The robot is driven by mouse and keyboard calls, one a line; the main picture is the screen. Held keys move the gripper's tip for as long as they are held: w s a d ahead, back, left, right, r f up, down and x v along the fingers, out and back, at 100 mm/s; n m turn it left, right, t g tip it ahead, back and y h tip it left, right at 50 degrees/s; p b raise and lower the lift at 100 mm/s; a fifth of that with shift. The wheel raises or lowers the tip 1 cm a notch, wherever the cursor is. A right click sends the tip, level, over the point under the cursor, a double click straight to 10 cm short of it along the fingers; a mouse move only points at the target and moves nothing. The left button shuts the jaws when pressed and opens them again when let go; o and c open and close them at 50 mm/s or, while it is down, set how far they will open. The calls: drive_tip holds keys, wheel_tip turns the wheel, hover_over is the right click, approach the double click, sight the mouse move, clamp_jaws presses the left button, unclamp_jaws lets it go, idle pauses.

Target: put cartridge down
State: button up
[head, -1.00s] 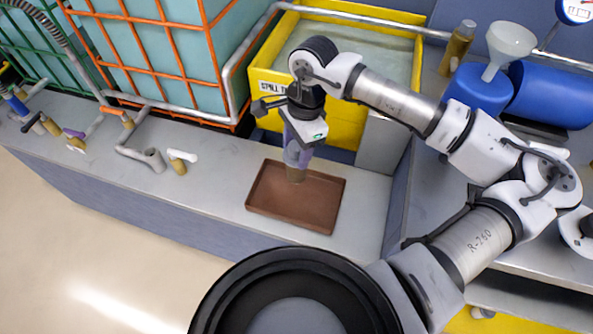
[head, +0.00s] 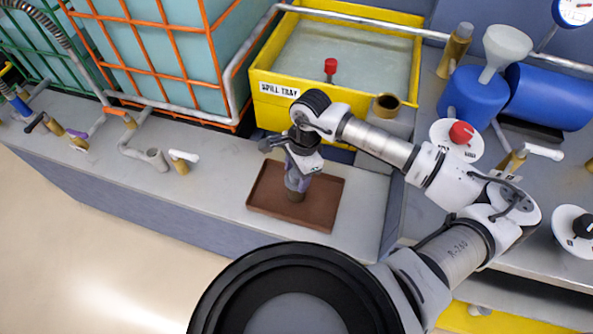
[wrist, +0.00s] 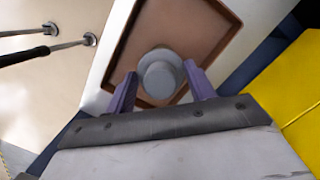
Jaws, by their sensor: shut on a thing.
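My gripper (head: 297,185) points down over the brown tray (head: 326,212) on the grey counter, its purple fingers shut on the cartridge.
A yellow spill tray (head: 285,113) with a red knob (head: 331,65) stands behind. A valve with a white handle (head: 183,160) is left of the brown tray. The counter front edge is clear.

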drive_tip(key=shift+f, duration=0.15)
drive_tip(key=o, duration=0.8)
wheel_tip(320, 180, up, 12)
drive_tip(key=d+b, duration=0.1)
drive_tip(key=shift+w+d+b, duration=0.3)
drive_tip(key=shift+w+b, duration=0.05)
drive_tip(key=shift+w, duration=0.05)
